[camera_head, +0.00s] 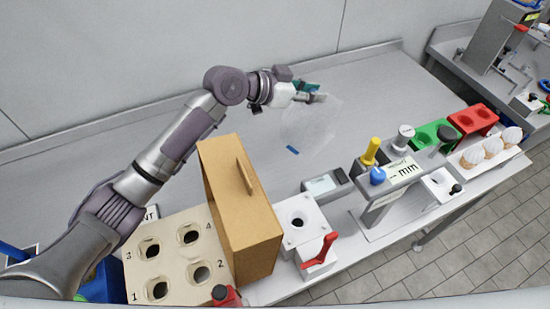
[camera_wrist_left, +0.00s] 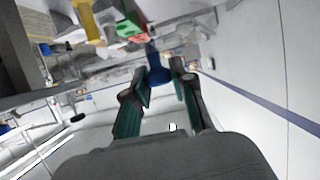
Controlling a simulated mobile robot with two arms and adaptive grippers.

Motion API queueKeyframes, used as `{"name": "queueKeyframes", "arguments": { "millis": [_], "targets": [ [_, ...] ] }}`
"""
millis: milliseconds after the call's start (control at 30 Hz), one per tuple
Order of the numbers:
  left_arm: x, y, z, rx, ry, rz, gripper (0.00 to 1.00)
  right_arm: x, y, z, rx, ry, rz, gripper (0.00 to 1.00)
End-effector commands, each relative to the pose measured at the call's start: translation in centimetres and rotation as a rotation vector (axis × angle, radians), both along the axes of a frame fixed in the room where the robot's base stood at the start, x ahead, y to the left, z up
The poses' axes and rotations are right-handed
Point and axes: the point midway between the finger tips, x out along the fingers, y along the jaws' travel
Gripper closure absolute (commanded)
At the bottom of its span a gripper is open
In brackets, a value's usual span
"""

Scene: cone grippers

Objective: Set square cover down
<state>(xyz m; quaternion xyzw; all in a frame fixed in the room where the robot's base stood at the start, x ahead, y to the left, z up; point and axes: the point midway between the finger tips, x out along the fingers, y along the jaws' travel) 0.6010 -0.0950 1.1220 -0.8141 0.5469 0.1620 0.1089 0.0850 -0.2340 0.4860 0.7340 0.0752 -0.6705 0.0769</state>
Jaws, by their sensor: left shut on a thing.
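The square cover (camera_head: 312,122) looks like a clear, see-through piece, faint against the grey worktop in the head view. My left gripper (camera_head: 312,92) is at its upper edge, above the back part of the worktop, and is shut on it. In the left wrist view, a blue part (camera_wrist_left: 157,74) sits between the teal-padded fingertips of my left gripper (camera_wrist_left: 162,84). The cover's lower edge is hard to make out, so I cannot tell whether it touches the worktop. My right gripper is not in view.
A tall tan box (camera_head: 240,210) with a handle stands beside a numbered four-hole block (camera_head: 176,262). A small blue strip (camera_head: 292,149) shows below the cover. The worktop's back is clear.

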Motion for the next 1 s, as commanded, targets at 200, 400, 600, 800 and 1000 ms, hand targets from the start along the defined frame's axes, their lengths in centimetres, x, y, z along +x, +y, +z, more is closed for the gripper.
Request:
{"name": "queueKeyframes", "arguments": {
  "millis": [200,400,600,800,1000],
  "targets": [
    [-2.7,4.4,-2.7,0.004,0.007,0.006,1.00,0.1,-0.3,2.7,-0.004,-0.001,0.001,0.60],
    [-4.9,7.7,-5.1,0.003,0.006,0.005,1.00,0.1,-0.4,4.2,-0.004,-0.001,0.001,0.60],
    [-5.6,8.9,-6.2,0.000,0.002,0.004,1.00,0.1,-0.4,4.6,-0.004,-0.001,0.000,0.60],
    [-5.7,8.9,-8.9,0.000,0.007,0.006,1.00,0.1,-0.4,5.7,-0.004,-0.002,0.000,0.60],
    [-5.6,8.9,-10.3,0.001,0.001,0.004,1.00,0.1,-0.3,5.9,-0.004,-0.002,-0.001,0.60]
  ]
}}
